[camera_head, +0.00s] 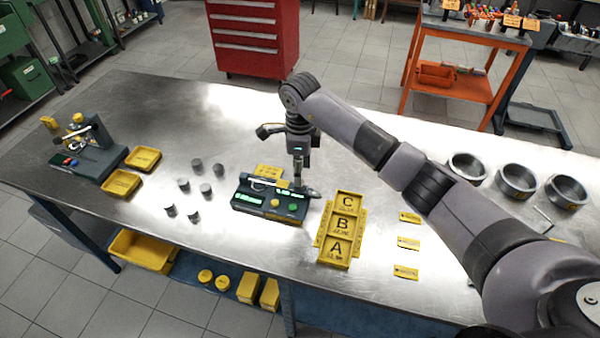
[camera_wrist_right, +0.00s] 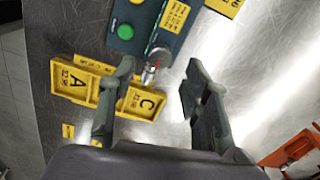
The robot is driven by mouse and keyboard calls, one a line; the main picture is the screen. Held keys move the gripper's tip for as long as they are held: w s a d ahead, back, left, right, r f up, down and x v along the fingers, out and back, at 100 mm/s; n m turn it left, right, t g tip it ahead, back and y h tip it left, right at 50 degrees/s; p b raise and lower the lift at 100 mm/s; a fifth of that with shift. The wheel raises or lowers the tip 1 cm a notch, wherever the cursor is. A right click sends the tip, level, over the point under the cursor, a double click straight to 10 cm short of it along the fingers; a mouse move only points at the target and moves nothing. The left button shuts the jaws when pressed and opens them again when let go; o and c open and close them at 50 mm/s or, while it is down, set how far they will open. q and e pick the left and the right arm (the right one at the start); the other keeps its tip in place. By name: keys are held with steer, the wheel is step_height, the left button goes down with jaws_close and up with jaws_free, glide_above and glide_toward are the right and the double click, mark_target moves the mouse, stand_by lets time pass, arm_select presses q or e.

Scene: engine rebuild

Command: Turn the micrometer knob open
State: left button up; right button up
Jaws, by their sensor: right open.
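The micrometer station (camera_head: 268,203) is a dark green box with two lit displays and a green and a yellow button. Its silver micrometer knob (camera_head: 313,194) sticks out at the right end. In the right wrist view the knob (camera_wrist_right: 153,62) shows as a metal cylinder beside the green box (camera_wrist_right: 135,25). My right gripper (camera_head: 299,182) points down over the station's right end. In the right wrist view my right gripper (camera_wrist_right: 160,68) is open, with the knob between the fingertip lines, nearer the left finger. I cannot tell its height or any contact. My left gripper is out of view.
A yellow tray (camera_head: 342,228) marked A, B, C lies right of the station. Several small grey cylinders (camera_head: 205,189) stand left of it. Another instrument (camera_head: 92,155) and two yellow trays stand farther left. Metal rings (camera_head: 516,178) and yellow labels lie right.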

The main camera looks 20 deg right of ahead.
step_height(320, 180, down, 2)
steer(key=shift+f, duration=0.2)
steer(key=shift+f+p, duration=0.35)
steer(key=shift+f, duration=0.4)
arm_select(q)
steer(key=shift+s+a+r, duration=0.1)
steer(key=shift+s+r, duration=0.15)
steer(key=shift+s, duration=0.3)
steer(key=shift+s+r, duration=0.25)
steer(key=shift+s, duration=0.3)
arm_select(e)
steer(key=shift+c, duration=0.4)
steer(key=c, duration=0.5)
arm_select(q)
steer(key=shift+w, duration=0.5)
arm_select(e)
jaws_close()
